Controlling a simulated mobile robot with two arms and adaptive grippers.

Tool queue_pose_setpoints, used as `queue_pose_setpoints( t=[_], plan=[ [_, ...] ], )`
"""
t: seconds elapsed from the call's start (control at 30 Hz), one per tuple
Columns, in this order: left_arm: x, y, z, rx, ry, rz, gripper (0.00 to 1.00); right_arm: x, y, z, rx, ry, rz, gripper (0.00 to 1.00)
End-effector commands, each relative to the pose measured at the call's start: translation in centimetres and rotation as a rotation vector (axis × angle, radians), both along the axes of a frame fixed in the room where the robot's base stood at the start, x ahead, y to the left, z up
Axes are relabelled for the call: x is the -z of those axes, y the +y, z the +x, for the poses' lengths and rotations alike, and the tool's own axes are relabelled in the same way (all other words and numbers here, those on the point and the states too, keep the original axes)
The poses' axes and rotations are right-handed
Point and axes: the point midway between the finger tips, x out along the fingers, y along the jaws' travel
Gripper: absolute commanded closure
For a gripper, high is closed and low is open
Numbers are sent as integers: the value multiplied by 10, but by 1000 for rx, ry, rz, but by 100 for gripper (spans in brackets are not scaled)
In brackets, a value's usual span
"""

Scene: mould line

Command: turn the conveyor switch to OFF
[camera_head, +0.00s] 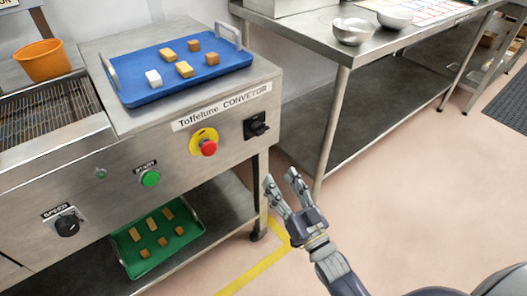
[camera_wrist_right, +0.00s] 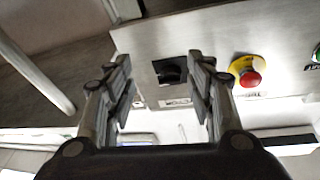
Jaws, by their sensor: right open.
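The conveyor switch (camera_head: 256,125) is a black rotary knob on a dark plate at the right end of the conveyor's front panel. It also shows in the right wrist view (camera_wrist_right: 171,70), between my finger tips and beyond them. Its setting is too small to read. My right gripper (camera_head: 283,180) is open and empty, in front of the panel and below right of the switch in the head view, apart from it. Its two fingers also show in the right wrist view (camera_wrist_right: 160,75). My left gripper is not in view.
On the panel are a red emergency button (camera_head: 208,147) on yellow, a green start button (camera_head: 150,178) and a speed knob (camera_head: 67,224). A blue tray (camera_head: 140,97) with several pieces lies on top. A green tray (camera_head: 131,267) is below. A steel table (camera_head: 300,39) stands right.

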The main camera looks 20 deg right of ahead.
Motion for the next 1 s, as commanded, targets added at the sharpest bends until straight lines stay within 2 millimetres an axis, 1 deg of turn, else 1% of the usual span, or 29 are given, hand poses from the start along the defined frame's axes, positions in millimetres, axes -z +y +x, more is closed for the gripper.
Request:
queue_pose_setpoints(
  t=[0.1, 0.13, 0.23, 0.33, 0.47, 0.7, 0.83, 1.0],
  plan=[
    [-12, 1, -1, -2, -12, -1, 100, -29, 1, -5, -16, -99, 26, 50],
    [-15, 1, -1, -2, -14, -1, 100, -35, 2, -6, -18, -113, 29, 50],
    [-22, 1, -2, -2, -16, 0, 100, -47, 2, -6, -23, -142, 37, 50],
    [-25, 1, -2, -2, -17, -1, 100, -54, 4, 2, -24, -151, 39, 50],
    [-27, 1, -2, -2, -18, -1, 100, -63, 8, 21, -23, -151, 41, 50],
    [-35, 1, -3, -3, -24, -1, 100, -78, 17, 61, -25, -149, 38, 50],
    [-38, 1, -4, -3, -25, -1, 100, -84, 20, 77, -24, -147, 39, 50],
    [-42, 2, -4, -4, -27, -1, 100, -88, 22, 88, -24, -145, 38, 50]
  ],
)
